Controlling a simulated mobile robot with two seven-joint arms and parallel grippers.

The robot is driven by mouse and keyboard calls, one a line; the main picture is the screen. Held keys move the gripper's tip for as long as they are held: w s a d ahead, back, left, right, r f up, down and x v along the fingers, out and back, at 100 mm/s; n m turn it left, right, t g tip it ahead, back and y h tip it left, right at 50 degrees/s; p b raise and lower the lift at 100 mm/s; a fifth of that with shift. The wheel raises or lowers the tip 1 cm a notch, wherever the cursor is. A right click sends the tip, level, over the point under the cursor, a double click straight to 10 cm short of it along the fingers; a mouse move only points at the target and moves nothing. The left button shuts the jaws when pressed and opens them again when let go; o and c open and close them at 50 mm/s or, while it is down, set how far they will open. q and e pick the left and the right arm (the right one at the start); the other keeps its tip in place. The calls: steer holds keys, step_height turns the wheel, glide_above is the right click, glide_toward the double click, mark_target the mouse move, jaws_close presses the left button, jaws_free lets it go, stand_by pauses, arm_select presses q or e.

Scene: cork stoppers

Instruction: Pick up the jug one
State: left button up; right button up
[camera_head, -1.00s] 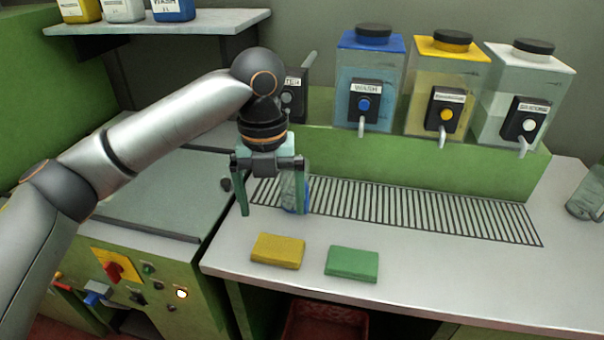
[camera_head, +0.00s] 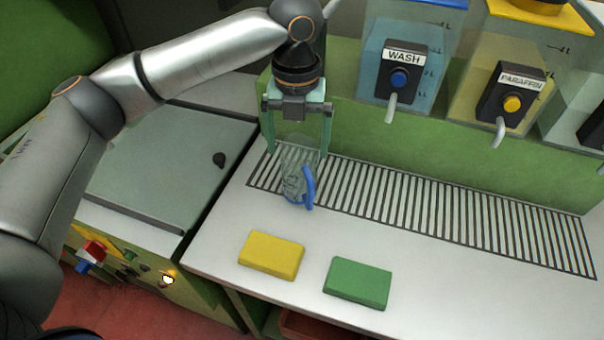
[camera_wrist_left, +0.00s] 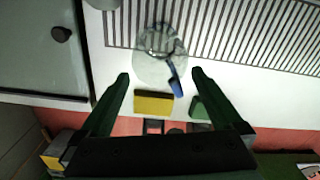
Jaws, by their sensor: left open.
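A clear jug with a blue handle (camera_head: 294,183) stands on the white counter at the front left end of the slotted drain grate. My left gripper (camera_head: 297,150) is open, fingers pointing down, above and around the jug's upper part in the head view. In the left wrist view the jug (camera_wrist_left: 158,58) shows beyond the gap between the open fingertips (camera_wrist_left: 160,75), with its blue handle toward the right finger. I cannot tell whether a finger touches it. My right gripper is not in view.
A yellow block (camera_head: 271,255) and a green block (camera_head: 358,283) lie on the counter in front of the jug. The wash dispenser (camera_head: 402,75) and paraffin dispenser (camera_head: 510,95) stand behind the grate (camera_head: 440,215). A grey lid surface (camera_head: 150,170) lies to the left.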

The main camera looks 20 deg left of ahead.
mark_target(299, 169)
arm_select(q)
steer(key=f, duration=0.7)
steer(key=shift+w+f, duration=0.2)
steer(key=shift+c, duration=0.4)
